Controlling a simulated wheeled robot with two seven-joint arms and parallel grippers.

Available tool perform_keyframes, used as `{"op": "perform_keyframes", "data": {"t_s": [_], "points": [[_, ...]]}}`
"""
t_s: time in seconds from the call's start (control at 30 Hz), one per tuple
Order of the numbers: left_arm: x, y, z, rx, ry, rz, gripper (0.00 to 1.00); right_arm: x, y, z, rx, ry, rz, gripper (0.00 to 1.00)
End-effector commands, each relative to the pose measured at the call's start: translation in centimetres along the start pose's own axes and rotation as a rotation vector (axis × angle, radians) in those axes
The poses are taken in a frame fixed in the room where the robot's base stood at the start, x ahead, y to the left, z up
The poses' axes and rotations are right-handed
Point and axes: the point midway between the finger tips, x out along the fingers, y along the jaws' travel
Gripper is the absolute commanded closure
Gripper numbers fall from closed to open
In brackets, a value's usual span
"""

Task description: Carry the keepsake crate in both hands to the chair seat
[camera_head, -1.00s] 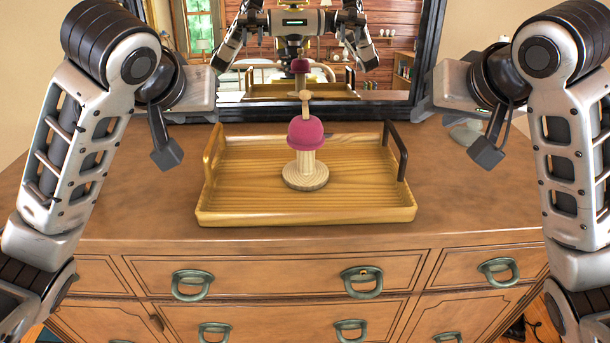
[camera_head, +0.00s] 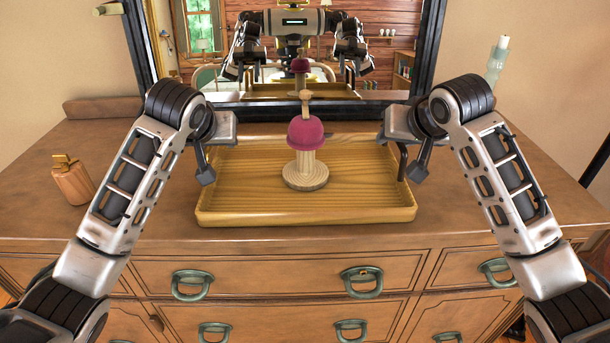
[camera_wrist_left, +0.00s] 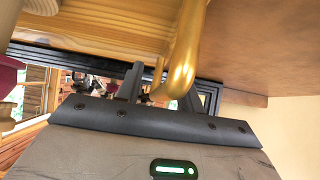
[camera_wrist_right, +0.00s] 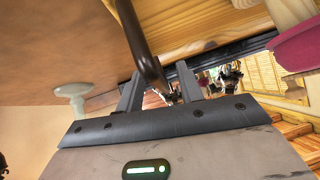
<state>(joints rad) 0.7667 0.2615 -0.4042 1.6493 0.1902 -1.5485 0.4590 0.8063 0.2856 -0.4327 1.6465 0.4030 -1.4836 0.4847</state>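The keepsake crate (camera_head: 240,216), a shallow yellow wooden tray, rests on the dresser top. Its dark right handle (camera_head: 402,160) shows beside my right gripper (camera_head: 412,168). In the right wrist view this handle (camera_wrist_right: 143,45) lies between spread fingers. My left gripper (camera_head: 204,170) is at the crate's left end and hides the gold handle in the head view. In the left wrist view the gold handle (camera_wrist_left: 187,55) is at the open fingers, close to the right one; contact is unclear. A wooden stand with a pink domed top (camera_head: 306,133) is upright in the crate. The chair is not in view.
The dresser top (camera_head: 330,238) is clear in front of the crate. A framed mirror (camera_head: 395,103) stands close behind it. A wooden bottle (camera_head: 72,182) is at the left, and a pale green candlestick (camera_head: 495,62) is at the back right.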

Motion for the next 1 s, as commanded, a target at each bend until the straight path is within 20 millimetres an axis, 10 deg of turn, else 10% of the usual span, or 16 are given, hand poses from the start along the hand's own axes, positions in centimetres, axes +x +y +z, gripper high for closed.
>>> {"op": "perform_keyframes", "data": {"t_s": [0.3,0.47,1.0], "points": [[0.2,0.0,0.0,0.0,0.0,0.0,0.63,0.2,0.0,0.0,0.0,0.001,0.0,0.63],[0.2,0.0,0.0,0.0,0.0,0.001,1.0,0.2,0.0,0.0,0.0,0.001,0.0,1.0],[-0.8,0.0,-1.0,0.0,0.004,0.002,1.0,-0.8,-0.2,-1.0,0.0,0.005,-0.002,1.0]]}}
